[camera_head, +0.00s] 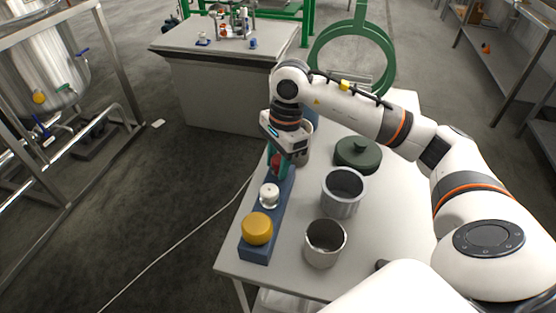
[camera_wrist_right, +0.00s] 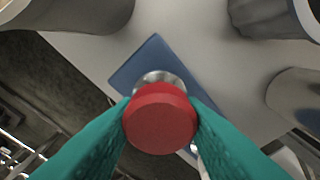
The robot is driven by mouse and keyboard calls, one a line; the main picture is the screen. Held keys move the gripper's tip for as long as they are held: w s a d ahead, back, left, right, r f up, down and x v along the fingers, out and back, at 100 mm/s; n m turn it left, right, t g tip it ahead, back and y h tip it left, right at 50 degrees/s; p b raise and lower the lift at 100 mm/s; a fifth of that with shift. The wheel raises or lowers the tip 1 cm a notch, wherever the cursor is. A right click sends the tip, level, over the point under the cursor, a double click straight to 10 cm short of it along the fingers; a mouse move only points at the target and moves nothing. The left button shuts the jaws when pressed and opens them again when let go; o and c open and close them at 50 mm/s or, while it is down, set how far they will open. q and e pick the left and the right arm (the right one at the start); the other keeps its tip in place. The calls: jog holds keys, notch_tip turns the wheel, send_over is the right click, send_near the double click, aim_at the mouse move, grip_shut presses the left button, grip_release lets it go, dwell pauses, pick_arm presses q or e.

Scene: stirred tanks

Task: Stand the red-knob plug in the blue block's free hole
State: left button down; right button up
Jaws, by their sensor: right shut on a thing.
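The long blue block (camera_head: 262,240) lies along the left edge of the white table. A yellow knob (camera_head: 257,228) stands on its near end and a white knob (camera_head: 269,195) on its middle. My right gripper (camera_head: 277,163) is over the block's far part, its teal fingers shut on the red-knob plug (camera_head: 275,165). In the right wrist view the red knob (camera_wrist_right: 160,118) sits between the fingers, with a metal part (camera_wrist_right: 158,77) beyond it and the blue block (camera_wrist_right: 143,62) behind. The plug's lower end and the hole are hidden; I cannot tell whether it is inside. My left gripper is not in view.
Right of the block stand a grey pot (camera_head: 343,192), a metal cup (camera_head: 325,243) and a dark green lid-like disc (camera_head: 358,154). Another grey vessel (camera_head: 306,143) is close beside my right gripper. The table's left edge (camera_head: 225,250) runs close along the block.

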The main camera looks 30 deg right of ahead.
jog(key=shift+f+b, duration=0.35)
jog(key=shift+f, duration=0.15)
jog(key=o, duration=1.1)
jog(key=shift+r, duration=0.1)
jog(key=shift+r, duration=0.1)
jog(key=r, duration=0.4)
jog(key=d+r, duration=0.1)
jog(key=r, duration=0.6)
jog(key=shift+d+r, duration=0.35)
